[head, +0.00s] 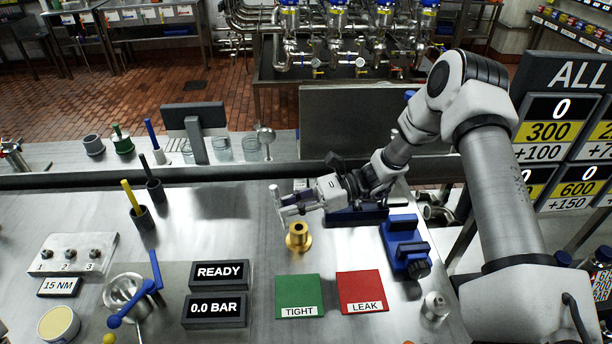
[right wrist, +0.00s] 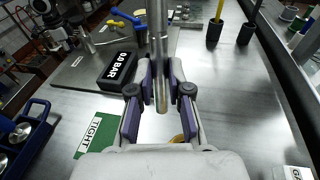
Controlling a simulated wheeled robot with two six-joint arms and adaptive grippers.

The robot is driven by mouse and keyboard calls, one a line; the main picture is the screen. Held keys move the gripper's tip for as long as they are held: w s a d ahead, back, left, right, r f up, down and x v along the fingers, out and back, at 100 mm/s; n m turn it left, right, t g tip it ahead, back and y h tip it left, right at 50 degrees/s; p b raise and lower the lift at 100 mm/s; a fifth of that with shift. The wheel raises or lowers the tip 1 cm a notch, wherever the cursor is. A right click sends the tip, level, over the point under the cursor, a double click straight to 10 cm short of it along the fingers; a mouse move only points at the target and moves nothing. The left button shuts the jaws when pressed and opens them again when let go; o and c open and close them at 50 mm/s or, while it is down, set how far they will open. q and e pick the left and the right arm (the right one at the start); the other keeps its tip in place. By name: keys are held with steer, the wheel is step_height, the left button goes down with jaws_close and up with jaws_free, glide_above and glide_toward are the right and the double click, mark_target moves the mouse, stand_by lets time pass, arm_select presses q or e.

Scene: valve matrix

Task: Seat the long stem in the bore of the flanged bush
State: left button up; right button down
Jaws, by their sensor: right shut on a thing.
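The long stem (head: 277,200) is a silver rod held nearly upright, slightly tilted, in my right gripper (head: 288,206). In the right wrist view the stem (right wrist: 157,50) stands between the purple-padded fingers of the gripper (right wrist: 160,95), which is shut on it. The flanged bush (head: 299,238) is brass-coloured and sits upright on the steel bench. The stem is above and a little left of the bush in the head view, apart from it. In the right wrist view only a sliver of the bush (right wrist: 178,139) shows behind the gripper. My left gripper is out of view.
A green TIGHT pad (head: 299,295) and a red LEAK pad (head: 362,291) lie in front of the bush. A blue vise-like fixture (head: 404,246) stands right. READY (head: 220,273) and 0.0 BAR (head: 215,310) boxes stand left. The bench between the bush and the black holders is clear.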

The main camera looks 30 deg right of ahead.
steer(key=w+d+r+m+t, duration=0.1)
steer(key=d+r+m+t, duration=0.1)
steer(key=d+m+t, duration=0.3)
steer(key=f+b, duration=0.1)
steer(key=b, duration=0.1)
steer(key=f+n+b, duration=0.1)
steer(key=f+b, duration=0.1)
steer(key=f+n+b, duration=0.1)
steer(key=f, duration=0.1)
steer(key=shift+w+d+f+g+b, duration=0.2)
steer(key=shift+w+f+g+b, duration=0.05)
steer(key=shift+g+b, duration=0.15)
arm_select(q)
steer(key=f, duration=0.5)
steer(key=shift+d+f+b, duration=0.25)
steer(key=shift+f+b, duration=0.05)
steer(key=shift+b, duration=0.05)
arm_select(e)
steer(key=shift+d+f, duration=0.1)
steer(key=shift+f, duration=0.15)
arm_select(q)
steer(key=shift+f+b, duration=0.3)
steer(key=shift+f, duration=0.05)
arm_select(e)
steer(key=shift+s, duration=0.1)
